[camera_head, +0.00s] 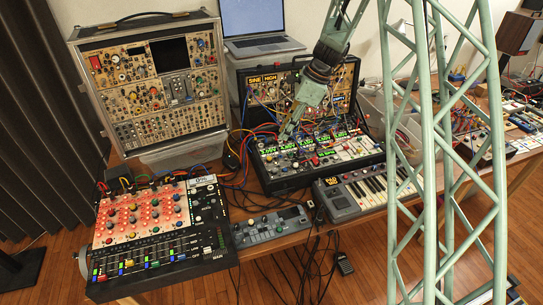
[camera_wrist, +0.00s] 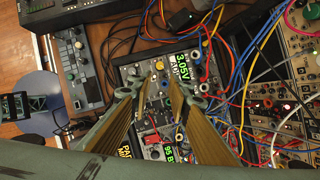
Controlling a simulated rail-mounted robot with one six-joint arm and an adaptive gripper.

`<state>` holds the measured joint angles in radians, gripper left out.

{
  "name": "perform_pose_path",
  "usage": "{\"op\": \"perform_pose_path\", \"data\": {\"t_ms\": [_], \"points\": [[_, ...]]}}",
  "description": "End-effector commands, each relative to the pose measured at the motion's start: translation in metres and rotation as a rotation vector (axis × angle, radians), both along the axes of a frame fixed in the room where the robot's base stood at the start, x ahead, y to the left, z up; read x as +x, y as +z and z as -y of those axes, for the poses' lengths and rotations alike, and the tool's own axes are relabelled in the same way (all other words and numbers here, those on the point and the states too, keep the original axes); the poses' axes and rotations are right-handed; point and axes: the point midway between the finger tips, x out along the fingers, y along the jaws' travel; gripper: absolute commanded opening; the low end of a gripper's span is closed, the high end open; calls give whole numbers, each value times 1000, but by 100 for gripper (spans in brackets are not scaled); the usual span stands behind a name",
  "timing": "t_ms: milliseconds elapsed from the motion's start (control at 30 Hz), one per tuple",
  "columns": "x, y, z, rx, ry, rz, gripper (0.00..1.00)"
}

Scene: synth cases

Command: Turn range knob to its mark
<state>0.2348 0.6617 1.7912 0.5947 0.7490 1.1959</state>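My gripper (camera_head: 286,131) reaches down over the left part of a synth case (camera_head: 290,178) with a row of green-lit displays. In the wrist view, my two fingers (camera_wrist: 158,80) stand apart over the case's panel, with a gap between their tips.
Patch cables (camera_wrist: 233,75) crowd the panel's right side in the wrist view.

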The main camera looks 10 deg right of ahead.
Motion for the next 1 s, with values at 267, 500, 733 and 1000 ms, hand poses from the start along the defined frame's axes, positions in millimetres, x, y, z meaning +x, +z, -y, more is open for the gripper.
{"op": "perform_pose_path", "data": {"t_ms": [267, 500, 733, 1000], "points": [[1, -10, -4, 0, 1, -1, 18], [3, -33, -13, 1, 1, -2, 18], [7, -61, -24, 1, 1, -2, 18], [11, -94, -37, 1, 1, -2, 18]]}}
